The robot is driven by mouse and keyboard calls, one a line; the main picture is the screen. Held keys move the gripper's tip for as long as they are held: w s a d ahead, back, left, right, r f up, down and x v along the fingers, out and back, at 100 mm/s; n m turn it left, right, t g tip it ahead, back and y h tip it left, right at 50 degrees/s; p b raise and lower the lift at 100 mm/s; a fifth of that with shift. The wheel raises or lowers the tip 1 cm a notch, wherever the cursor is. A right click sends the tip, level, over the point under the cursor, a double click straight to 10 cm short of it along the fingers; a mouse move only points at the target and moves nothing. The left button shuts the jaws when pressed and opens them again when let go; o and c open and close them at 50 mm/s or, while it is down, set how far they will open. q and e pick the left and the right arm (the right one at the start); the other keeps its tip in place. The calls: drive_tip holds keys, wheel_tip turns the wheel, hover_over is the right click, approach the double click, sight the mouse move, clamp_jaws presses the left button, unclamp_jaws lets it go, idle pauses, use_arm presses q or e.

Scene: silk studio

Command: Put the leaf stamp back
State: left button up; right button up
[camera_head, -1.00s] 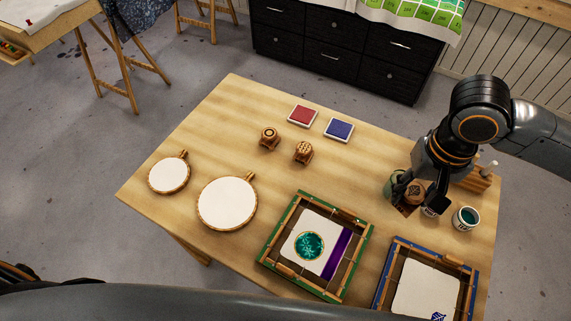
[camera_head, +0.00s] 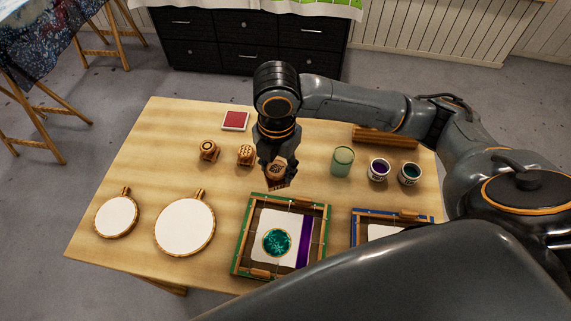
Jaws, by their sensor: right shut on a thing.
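My right gripper (camera_head: 278,168) is shut on a wooden stamp (camera_head: 277,176), held near the far edge of the green frame. The pattern on its face is too small to make out. Two other wooden stamps stand on the table to its left: one with a ring-like top (camera_head: 208,151) and one with a dotted top (camera_head: 245,155). The held stamp is to the right of the dotted one and apart from it. A red ink pad (camera_head: 235,121) lies behind the stamps. The blue pad is hidden behind my right arm. My left gripper is not in view.
The green frame (camera_head: 325,232) holds a white cloth with a teal disc and purple stripe. A blue frame (camera_head: 357,228) is partly hidden by my body. A green glass (camera_head: 342,161), two paint pots (camera_head: 379,170) (camera_head: 409,174) and two round hoops (camera_head: 116,216) (camera_head: 185,225) stand around. The left back is clear.

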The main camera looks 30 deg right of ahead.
drive_tip(key=n, duration=0.2)
drive_tip(key=f+n, duration=0.1)
drive_tip(key=n, duration=0.3)
drive_tip(key=shift+s+f, duration=0.1)
drive_tip(key=shift+f, duration=0.15)
drive_tip(key=shift+f+n, duration=0.2)
drive_tip(key=shift+n, duration=0.7)
drive_tip(key=shift+d+f, duration=0.1)
drive_tip(key=w+d+f+p, duration=0.1)
drive_tip(key=w+d+f, duration=0.1)
drive_tip(key=w+f, duration=0.1)
drive_tip(key=w+d+f+p, duration=0.1)
drive_tip(key=w+d+f, duration=0.2)
drive_tip(key=w, duration=0.1)
drive_tip(key=w+d+f+p, duration=0.1)
drive_tip(key=w+d+f, duration=0.1)
drive_tip(key=w+f, duration=0.1)
drive_tip(key=shift+w+d, duration=0.15)
drive_tip(key=shift+w, duration=0.35)
drive_tip(key=shift+w+d+f, duration=0.1)
drive_tip(key=shift+f, duration=0.1)
wheel_tip(320, 180, down, 3)
drive_tip(key=shift+w+d, duration=0.15)
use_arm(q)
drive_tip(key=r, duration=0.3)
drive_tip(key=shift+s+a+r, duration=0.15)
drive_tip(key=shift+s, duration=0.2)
use_arm(e)
drive_tip(key=shift+f, duration=0.3)
